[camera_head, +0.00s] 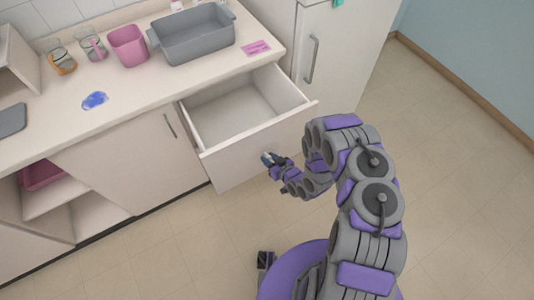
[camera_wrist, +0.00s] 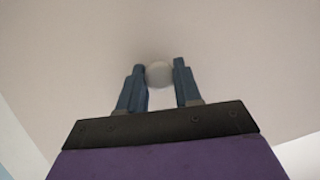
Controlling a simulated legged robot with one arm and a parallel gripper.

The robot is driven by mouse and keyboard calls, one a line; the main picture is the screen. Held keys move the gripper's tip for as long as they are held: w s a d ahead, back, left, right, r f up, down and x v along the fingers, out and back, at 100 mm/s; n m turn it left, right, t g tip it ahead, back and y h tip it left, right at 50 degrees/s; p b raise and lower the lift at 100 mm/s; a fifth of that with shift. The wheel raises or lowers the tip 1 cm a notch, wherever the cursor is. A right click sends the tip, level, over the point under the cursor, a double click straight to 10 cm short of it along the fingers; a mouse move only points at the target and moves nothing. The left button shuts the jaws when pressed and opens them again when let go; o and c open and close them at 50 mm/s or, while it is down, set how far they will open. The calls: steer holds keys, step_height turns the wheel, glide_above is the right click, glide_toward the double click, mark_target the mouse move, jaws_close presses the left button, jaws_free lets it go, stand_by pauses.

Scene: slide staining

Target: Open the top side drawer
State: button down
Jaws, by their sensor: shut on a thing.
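The top side drawer (camera_head: 226,163) stands pulled out from under the counter, and its empty inside shows from above in the head view. My gripper (camera_head: 270,158) is at the middle of the drawer's front panel. In the wrist view my gripper (camera_wrist: 160,77) has its two blue fingers on either side of a round pale knob (camera_wrist: 159,73), shut on it. The drawer front (camera_wrist: 80,50) fills most of the wrist view behind the knob. In the head view the knob is hidden by the fingers.
A cabinet door (camera_head: 140,150) is left of the drawer, a fridge (camera_head: 335,60) right. The floor (camera_head: 460,190) at right is clear.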

steer(key=shift+s+d, duration=0.5)
steer(key=shift+d, duration=0.05)
steer(key=c, duration=0.8)
jaws_free()
steer(key=shift+a, duration=0.2)
steer(key=p+v, duration=0.1)
steer(key=v, duration=1.6)
steer(key=shift+s+p, duration=0.2)
steer(key=shift+p, duration=0.1)
steer(key=shift+d, duration=0.1)
